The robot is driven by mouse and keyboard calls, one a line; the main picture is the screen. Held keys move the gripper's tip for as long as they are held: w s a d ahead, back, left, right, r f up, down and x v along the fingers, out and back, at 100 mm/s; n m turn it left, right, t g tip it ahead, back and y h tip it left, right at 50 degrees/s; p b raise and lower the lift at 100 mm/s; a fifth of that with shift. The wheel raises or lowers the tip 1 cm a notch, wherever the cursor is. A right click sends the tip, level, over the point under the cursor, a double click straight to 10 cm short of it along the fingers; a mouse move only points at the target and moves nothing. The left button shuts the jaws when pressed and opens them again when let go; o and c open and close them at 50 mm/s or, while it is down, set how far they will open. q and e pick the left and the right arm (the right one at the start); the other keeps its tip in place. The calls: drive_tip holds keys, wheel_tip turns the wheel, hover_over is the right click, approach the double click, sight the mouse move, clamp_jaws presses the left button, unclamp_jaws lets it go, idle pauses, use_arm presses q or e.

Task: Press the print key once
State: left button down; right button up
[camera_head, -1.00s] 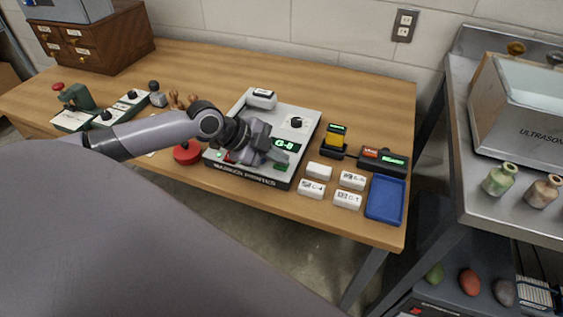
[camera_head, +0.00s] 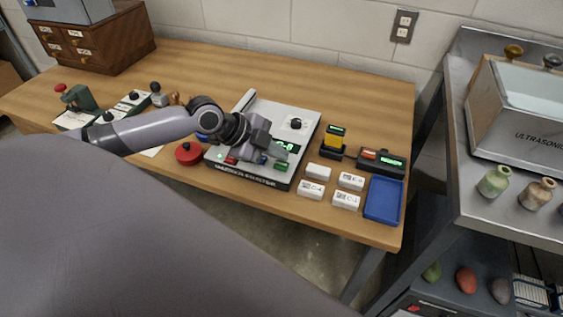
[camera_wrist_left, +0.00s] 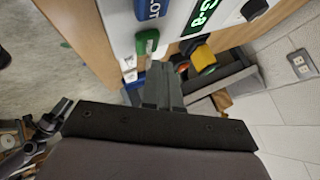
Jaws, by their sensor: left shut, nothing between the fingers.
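The grey machine (camera_head: 262,113) on the wooden bench has a black dial and a green-lit display (camera_head: 288,146). In the wrist view the display (camera_wrist_left: 201,17) reads G-8. A red key (camera_head: 231,160), a blue key (camera_head: 262,159) and a green key (camera_head: 281,166) line its front. The blue key (camera_wrist_left: 151,9) and green key (camera_wrist_left: 147,41) also show in the wrist view. I cannot read a print marking. My left gripper (camera_head: 279,154) is shut and empty over the front right of the machine. In the wrist view its fingertips (camera_wrist_left: 158,70) are close to the green key; contact is unclear.
Several white labelled blocks (camera_head: 346,200), a blue tray (camera_head: 384,199), a yellow-and-black device (camera_head: 334,140) and a black display unit (camera_head: 382,162) stand to the right. A red round object (camera_head: 188,153) sits left of the machine. The bench behind is clear.

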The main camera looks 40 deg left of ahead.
sight(278, 166)
use_arm(q)
drive_tip(key=shift+r+p, duration=2.15)
drive_tip(key=shift+r, duration=0.4)
drive_tip(key=shift+d+f, duration=0.1)
drive_tip(key=shift+f, duration=0.05)
drive_tip(key=s+d+f+n+g, duration=0.2)
drive_tip(key=s+d+f+n, duration=0.4)
drive_tip(key=s+d, duration=0.65)
drive_tip(key=s+a+n+g+y, duration=0.1)
drive_tip(key=s+a+n+y, duration=0.45)
drive_tip(key=s+n, duration=0.45)
drive_tip(key=w+d+f+t+h, duration=0.1)
drive_tip(key=w+f+t, duration=0.1)
drive_tip(key=f, duration=0.3)
drive_tip(key=w+d+f+m+t, duration=0.1)
drive_tip(key=w+f+t, duration=0.2)
drive_tip(key=f+t, duration=0.1)
drive_tip(key=shift+d+f+t+h, duration=0.3)
drive_tip(key=shift+d+f+h, duration=0.1)
drive_tip(key=shift+f, duration=0.15)
